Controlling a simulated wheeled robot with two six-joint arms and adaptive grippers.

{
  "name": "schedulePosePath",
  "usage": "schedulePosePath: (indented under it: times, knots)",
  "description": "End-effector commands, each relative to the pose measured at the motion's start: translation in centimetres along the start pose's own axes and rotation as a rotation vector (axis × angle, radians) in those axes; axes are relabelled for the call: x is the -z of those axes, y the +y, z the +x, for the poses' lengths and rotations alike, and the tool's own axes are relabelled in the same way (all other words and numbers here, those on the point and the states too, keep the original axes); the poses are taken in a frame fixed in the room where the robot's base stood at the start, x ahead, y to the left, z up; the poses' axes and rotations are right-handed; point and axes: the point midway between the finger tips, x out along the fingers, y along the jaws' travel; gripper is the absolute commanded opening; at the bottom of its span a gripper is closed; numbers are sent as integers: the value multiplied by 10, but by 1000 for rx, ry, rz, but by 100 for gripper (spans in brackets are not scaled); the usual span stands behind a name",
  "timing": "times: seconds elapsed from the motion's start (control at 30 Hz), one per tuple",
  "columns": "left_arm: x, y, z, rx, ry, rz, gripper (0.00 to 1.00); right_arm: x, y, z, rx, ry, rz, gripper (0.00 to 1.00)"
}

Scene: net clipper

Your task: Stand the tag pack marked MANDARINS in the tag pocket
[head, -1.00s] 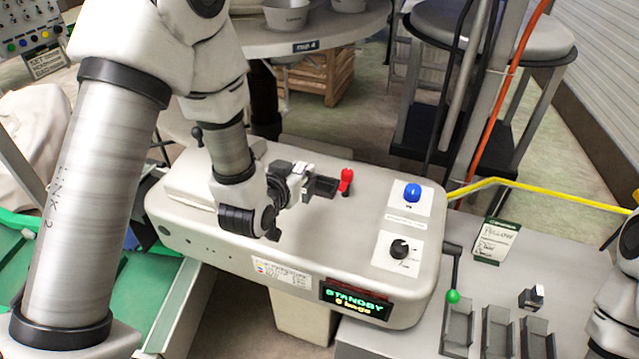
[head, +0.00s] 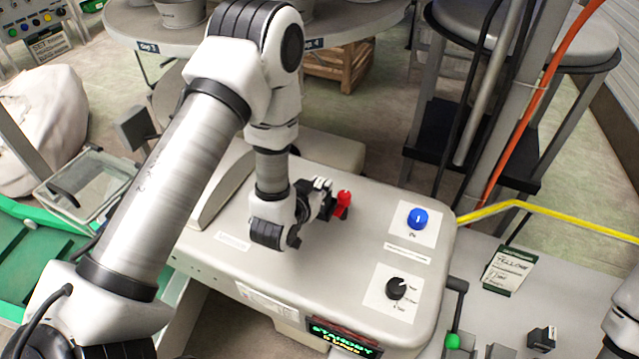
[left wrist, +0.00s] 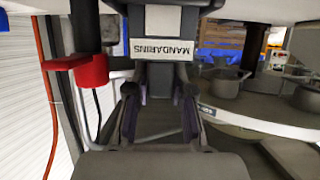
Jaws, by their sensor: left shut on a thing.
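My left gripper (head: 322,199) is over the top of the pale clipper machine, beside the red knob (head: 342,203). In the left wrist view the gripper (left wrist: 160,105) is shut on the dark tag pack (left wrist: 160,77), whose white label reads MANDARINS, upside down in that view. In the head view the gripper and arm mostly hide the pack. The red knob also shows in the left wrist view (left wrist: 92,72), left of the pack. I cannot pick out the tag pocket for sure. My right gripper is not in view.
The clipper machine (head: 355,260) has a blue button (head: 418,218), a black dial (head: 397,288) and a STANDBY display (head: 345,338). A small black block (head: 542,338) and a card (head: 508,270) lie on the right bench. A yellow rail (head: 545,215) runs behind it.

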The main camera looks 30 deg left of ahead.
Motion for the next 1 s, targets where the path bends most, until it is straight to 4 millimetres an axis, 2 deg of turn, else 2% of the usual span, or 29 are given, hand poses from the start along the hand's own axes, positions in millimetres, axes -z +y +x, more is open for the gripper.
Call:
schedulePosePath:
  times: [0.4, 0.43, 0.5, 0.77, 0.87, 1.0]
  knots:
    - [-10, 0, 4, 0, 3, 0, 0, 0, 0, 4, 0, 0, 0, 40]
    - [-9, 0, 4, 0, 2, 0, 29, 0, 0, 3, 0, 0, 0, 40]
    - [-8, 0, 4, 0, 2, 0, 47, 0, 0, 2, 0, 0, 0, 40]
    - [-8, 0, 3, 0, 2, 0, 47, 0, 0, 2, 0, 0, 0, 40]
    - [-2, 0, 1, 0, 2, 0, 47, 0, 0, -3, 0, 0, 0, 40]
    - [-8, 0, -16, 0, 0, -1, 47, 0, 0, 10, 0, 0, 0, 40]
